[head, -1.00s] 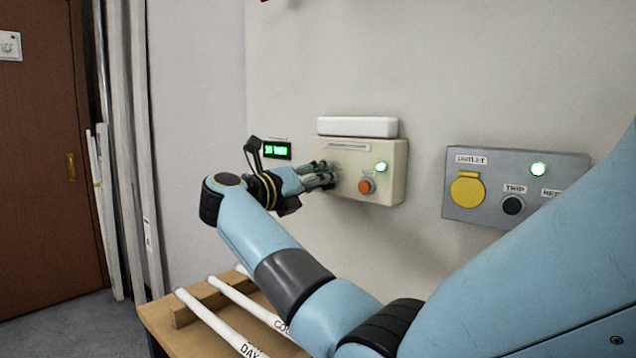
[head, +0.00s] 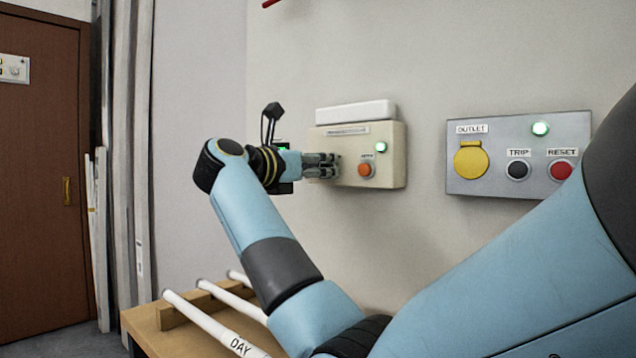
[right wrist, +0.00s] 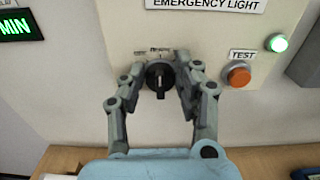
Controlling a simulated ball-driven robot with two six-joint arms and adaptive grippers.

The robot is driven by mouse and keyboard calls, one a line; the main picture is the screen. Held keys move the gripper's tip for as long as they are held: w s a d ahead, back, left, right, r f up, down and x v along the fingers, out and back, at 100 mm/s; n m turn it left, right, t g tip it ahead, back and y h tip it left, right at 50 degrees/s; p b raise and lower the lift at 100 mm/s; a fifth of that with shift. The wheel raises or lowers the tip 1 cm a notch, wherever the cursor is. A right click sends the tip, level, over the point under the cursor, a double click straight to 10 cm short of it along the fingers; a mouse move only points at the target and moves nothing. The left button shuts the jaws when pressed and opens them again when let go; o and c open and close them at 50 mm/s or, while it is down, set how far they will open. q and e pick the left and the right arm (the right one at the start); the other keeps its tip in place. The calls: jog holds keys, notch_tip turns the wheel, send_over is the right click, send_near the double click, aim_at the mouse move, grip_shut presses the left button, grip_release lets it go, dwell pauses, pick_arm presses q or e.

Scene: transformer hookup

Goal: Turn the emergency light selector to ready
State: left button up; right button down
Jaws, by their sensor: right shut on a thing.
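The emergency light box (head: 395,150) is a cream panel on the wall; the right wrist view shows its EMERGENCY LIGHT label (right wrist: 205,4). The selector (right wrist: 158,80) is a round black knob with a pale mark that looks roughly upright. Small labels sit above it; the middle one seems to read READY. My right gripper (head: 336,167) reaches the box from the left. In the right wrist view its fingertips (right wrist: 167,72) are closed on the knob's two sides. In the head view the fingers hide the knob. My left gripper is out of view.
An orange TEST button (right wrist: 237,75) and a lit green lamp (right wrist: 277,43) are right of the selector. A grey outlet box (head: 490,185) hangs further right. A wooden bench (head: 150,325) with white tubes (head: 205,317) stands below. A green display (right wrist: 17,25) is left of the box.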

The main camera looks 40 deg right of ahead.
jog(key=shift+m, duration=0.3)
jog(key=c, duration=1.1)
grip_release()
jog(key=a, duration=0.8)
jog(key=s+a, duration=0.1)
jog(key=a, duration=0.3)
